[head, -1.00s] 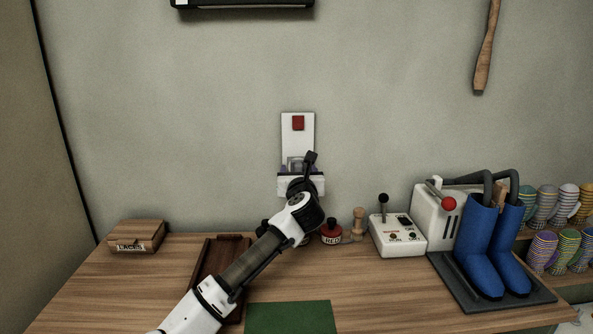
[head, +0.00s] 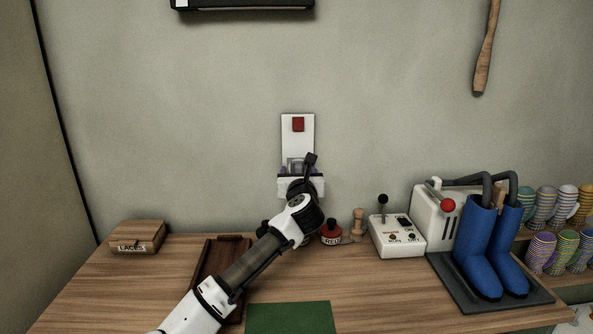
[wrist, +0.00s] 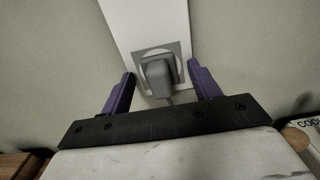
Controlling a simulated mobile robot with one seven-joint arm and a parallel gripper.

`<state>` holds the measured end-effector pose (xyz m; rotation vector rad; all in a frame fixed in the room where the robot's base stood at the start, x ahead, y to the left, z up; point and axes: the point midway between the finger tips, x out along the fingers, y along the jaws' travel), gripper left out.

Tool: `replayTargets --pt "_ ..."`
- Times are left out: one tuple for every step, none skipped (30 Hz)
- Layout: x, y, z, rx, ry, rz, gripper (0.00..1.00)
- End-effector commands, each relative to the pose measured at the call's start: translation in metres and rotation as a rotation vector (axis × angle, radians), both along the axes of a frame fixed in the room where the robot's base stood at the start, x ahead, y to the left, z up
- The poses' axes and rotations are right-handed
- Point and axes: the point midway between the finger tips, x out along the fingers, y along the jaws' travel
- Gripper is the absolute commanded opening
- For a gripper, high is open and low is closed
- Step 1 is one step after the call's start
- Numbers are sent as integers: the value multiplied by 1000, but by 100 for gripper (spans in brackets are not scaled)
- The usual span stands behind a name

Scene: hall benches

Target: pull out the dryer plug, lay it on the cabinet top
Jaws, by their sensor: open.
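The grey dryer plug (wrist: 158,75) sits in the socket of a white wall plate (head: 298,135), its cord hanging below it. In the wrist view my gripper (wrist: 160,82) is open, with one purple finger on each side of the plug and visible gaps between. In the head view my gripper and wrist hide most of the plug. The wall plate has a red switch (head: 298,124) above the socket. The wooden cabinet top (head: 390,298) lies below, in front of the wall.
A green mat (head: 289,317) lies at the front. A brown tray (head: 205,272) is partly under my arm.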

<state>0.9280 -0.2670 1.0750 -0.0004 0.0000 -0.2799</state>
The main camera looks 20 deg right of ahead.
Motion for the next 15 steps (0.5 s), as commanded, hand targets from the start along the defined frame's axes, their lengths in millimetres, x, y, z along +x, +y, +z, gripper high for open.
replayTargets --pt "0 0 0 0 0 0 62" --pt "0 0 0 0 0 0 62" --pt "0 0 0 0 0 0 62" --pt "0 0 0 0 0 0 62" --pt "0 0 0 0 0 0 62" --pt "0 0 0 0 0 0 60" --pt "0 0 0 0 0 0 57" --pt "0 0 0 0 0 0 53" --pt "0 0 0 0 0 0 47" --pt "0 0 0 0 0 0 44" --pt "0 0 0 0 0 0 40" --pt "0 0 0 0 0 0 34" --pt "0 0 0 0 0 0 30" --pt "0 0 0 0 0 0 26" --pt "0 0 0 0 0 0 21"
